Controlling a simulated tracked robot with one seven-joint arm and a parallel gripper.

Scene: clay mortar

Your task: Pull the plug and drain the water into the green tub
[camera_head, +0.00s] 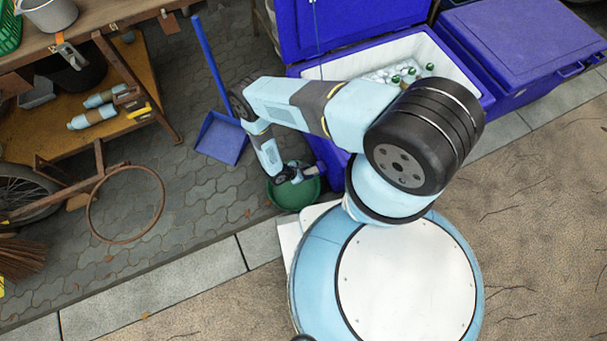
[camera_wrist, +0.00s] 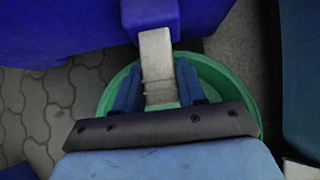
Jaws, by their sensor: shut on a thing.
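The green tub (camera_head: 286,197) stands on the paving at the front left corner of the open blue cooler (camera_head: 335,155). It also shows under my gripper in the wrist view (camera_wrist: 222,78). My gripper (camera_head: 299,177) reaches down over the tub. In the wrist view my gripper (camera_wrist: 160,88) is shut on a pale grey tapered plug (camera_wrist: 157,62). The plug meets the cooler's blue drain spout (camera_wrist: 150,14), with no clear gap between them. My wrist hides the near part of the tub, and I cannot make out water in it.
Ice and green-capped bottles (camera_head: 405,74) lie in the cooler. A second, closed blue cooler (camera_head: 525,45) stands to its right. A blue dustpan (camera_head: 221,138) is left of the tub. A rusty hoop (camera_head: 126,203) and wooden bench (camera_head: 95,35) are farther left.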

